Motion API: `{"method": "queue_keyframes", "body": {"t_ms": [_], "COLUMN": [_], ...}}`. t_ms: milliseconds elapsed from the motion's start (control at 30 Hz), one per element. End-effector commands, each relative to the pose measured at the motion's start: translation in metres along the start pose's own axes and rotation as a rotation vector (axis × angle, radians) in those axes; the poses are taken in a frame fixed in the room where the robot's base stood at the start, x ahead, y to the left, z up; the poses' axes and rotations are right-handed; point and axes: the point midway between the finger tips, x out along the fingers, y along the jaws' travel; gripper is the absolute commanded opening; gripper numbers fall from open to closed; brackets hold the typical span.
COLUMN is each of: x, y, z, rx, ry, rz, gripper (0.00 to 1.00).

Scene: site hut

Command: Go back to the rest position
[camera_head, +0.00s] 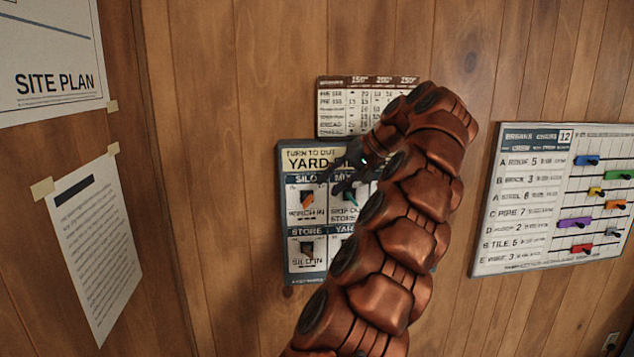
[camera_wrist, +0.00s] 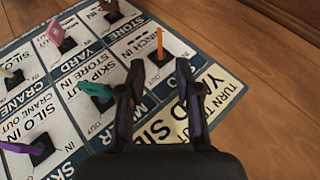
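My gripper (camera_head: 348,180) is in front of a wall board headed "TURN TO OUT" (camera_head: 297,160), near its upper middle. In the wrist view my gripper (camera_wrist: 159,72) shows two dark fingers apart, with nothing held between them. An orange switch (camera_wrist: 160,44) stands just past the fingertips, and a gap to the fingers seems visible. It also shows in the head view (camera_head: 307,200). A teal switch (camera_wrist: 93,90) is left of the fingers in the wrist view. My copper-coloured arm hides the right part of the board in the head view.
A printed table (camera_head: 345,105) hangs above the board. A chart with coloured sliders (camera_head: 500,235) hangs at right. A site plan (camera_head: 50,55) and a taped sheet (camera_head: 95,245) are at left. The wood-panelled wall between them is bare.

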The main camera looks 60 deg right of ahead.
Motion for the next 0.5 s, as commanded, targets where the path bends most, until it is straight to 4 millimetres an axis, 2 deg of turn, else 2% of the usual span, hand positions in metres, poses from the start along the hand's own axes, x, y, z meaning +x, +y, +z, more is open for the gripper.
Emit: {"method": "queue_keyframes", "body": {"t_ms": [333,433,500], "x": [0.002,0.012,0.024], "y": [-0.003,-0.018,-0.035], "z": [0.001,0.008,0.018], "rx": [-0.004,-0.026,-0.054], "ry": [-0.005,-0.033,-0.068], "rz": [-0.002,-0.008,-0.015], "gripper": [0.33,0.33,0.33]}}
